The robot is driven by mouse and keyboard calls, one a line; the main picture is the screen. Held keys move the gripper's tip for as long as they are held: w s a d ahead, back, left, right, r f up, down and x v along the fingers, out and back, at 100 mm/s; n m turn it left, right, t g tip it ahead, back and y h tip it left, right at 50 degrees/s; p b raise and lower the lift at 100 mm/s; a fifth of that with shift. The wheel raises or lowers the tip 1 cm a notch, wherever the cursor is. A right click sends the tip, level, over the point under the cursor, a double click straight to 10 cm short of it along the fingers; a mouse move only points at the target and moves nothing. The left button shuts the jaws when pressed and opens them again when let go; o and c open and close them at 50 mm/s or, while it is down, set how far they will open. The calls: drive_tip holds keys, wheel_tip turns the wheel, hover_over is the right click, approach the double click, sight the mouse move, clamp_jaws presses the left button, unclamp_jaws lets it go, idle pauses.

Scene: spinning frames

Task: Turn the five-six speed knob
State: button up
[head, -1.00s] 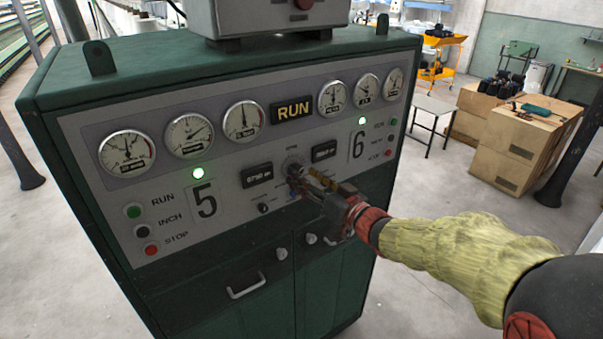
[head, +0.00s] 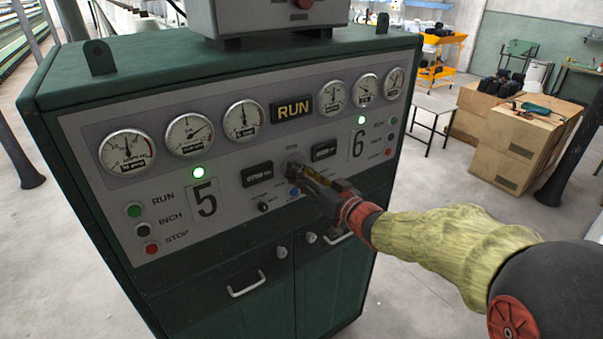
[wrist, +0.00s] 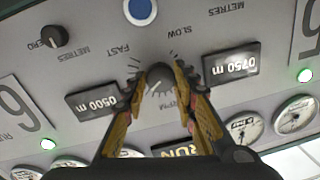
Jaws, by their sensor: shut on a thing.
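The speed knob (wrist: 160,77) is a round dark grey knob on the panel, with a tick scale and the words SLOW, FAST and RPM around it. The wrist view shows the panel upside down. My gripper (wrist: 160,84) has one yellow-padded finger on each side of the knob and is shut on it. In the head view my gripper (head: 297,172) reaches the panel from the lower right and covers part of the knob (head: 291,163). The knob's exact pointer angle is hard to read.
The grey panel (head: 230,170) sits on a green cabinet (head: 80,75). A display (wrist: 231,66) and another display (wrist: 93,101) flank the knob. A blue button (wrist: 140,10) and a small black knob (wrist: 54,37) are close by. Gauges line the panel above.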

drive_tip(key=c, duration=0.4)
drive_tip(key=shift+n+b, duration=1.7)
drive_tip(key=shift+n, duration=0.1)
drive_tip(key=o, duration=1.1)
drive_tip(key=shift+o, duration=0.3)
drive_tip(key=v, duration=1.2)
